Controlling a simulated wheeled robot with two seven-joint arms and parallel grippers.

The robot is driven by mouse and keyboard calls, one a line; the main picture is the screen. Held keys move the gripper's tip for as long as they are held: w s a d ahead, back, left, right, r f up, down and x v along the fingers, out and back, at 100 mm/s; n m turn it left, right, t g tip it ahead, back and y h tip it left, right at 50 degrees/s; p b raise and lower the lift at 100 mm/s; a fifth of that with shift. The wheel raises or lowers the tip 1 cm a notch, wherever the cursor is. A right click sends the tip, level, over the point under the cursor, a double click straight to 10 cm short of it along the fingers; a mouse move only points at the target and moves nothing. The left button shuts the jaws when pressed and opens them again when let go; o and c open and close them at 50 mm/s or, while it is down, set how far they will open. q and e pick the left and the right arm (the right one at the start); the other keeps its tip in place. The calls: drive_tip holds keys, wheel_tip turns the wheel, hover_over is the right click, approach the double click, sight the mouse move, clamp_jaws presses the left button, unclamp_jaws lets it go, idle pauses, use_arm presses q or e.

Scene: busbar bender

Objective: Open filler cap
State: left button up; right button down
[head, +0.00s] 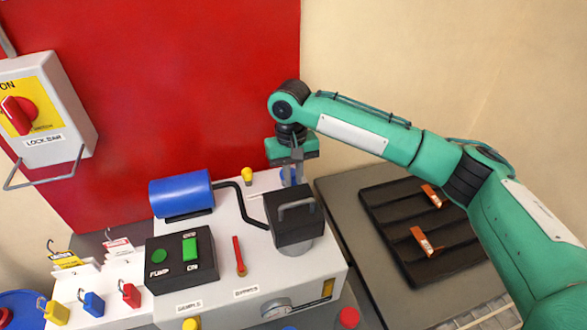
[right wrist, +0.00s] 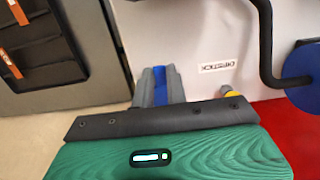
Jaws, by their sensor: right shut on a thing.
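The filler cap appears to be a small blue piece (right wrist: 160,80) at the back of the white machine. In the head view it is mostly hidden behind my gripper and the black block. My right gripper (head: 292,180) points down behind that block, its grey fingers on either side of the blue piece. In the right wrist view my right gripper (right wrist: 160,92) is shut on the blue piece, still down at the white machine top. I cannot tell whether the cap is turned or raised. My left gripper is out of view.
The black block with a handle (head: 296,215) stands just in front of the gripper. A yellow dipstick knob (head: 247,175), a bent black pipe (head: 245,200) and a blue cylinder (head: 181,194) lie to the left. A red wall (head: 160,90) rises behind. A black tray (head: 400,240) is right.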

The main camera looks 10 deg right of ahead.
sight(294, 184)
drive_tip(key=shift+w+a+r+g+h+p, duration=0.15)
drive_tip(key=shift+r+g+p, duration=0.3)
drive_tip(key=shift+p, duration=0.75)
drive_tip(key=shift+w+d+r+g+h+p, duration=0.1)
drive_tip(key=shift+w+r+g+p, duration=0.3)
drive_tip(key=shift+p, duration=0.8)
drive_tip(key=shift+w+a+r+g+h+p, duration=0.1)
drive_tip(key=shift+r+g+p, duration=0.35)
drive_tip(key=shift+p, duration=0.75)
drive_tip(key=shift+w+g+p, duration=0.4)
drive_tip(key=shift+g+p, duration=0.4)
drive_tip(key=shift+p, duration=0.15)
drive_tip(key=shift+f, duration=0.1)
drive_tip(key=c, duration=1.4)
unclamp_jaws()
wheel_tip(294, 184, up, 20)
